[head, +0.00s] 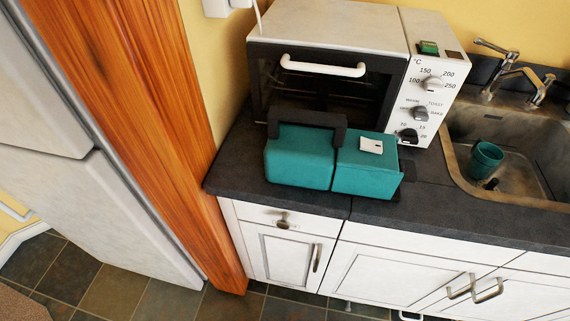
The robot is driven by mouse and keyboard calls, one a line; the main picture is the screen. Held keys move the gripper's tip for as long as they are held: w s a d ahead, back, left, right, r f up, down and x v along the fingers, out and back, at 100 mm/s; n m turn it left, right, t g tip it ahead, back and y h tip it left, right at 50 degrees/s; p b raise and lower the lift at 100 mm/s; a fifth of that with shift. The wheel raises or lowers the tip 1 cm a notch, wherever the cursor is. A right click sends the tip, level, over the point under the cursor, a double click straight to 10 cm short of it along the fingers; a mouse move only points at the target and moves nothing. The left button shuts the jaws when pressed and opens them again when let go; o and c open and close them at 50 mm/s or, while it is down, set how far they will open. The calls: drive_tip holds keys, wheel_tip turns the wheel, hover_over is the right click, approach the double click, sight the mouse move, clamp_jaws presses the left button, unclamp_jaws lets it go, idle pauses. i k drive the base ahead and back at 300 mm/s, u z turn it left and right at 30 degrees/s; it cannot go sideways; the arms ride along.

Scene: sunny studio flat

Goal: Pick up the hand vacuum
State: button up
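The hand vacuum (300,158) is a teal, boxy body in two sections with a dark arched handle (308,118) on top of its left part. A small white patch (371,146) sits on top of its right section. It lies on the dark countertop (240,186) near the front edge, directly in front of the toaster oven. Its far side is hidden. My gripper does not show in the head view.
A white toaster oven (330,25) with knobs stands behind the vacuum. At right is a sink (456,178) with a tap (515,68) and a teal cup (485,160) in it. A wooden panel (150,90) and white fridge (110,200) bound the left.

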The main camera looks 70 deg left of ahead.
sight(312, 158)
drive_tip(key=z, duration=0.05)
drive_tip(key=k, duration=0.7)
drive_tip(key=u, duration=1.85)
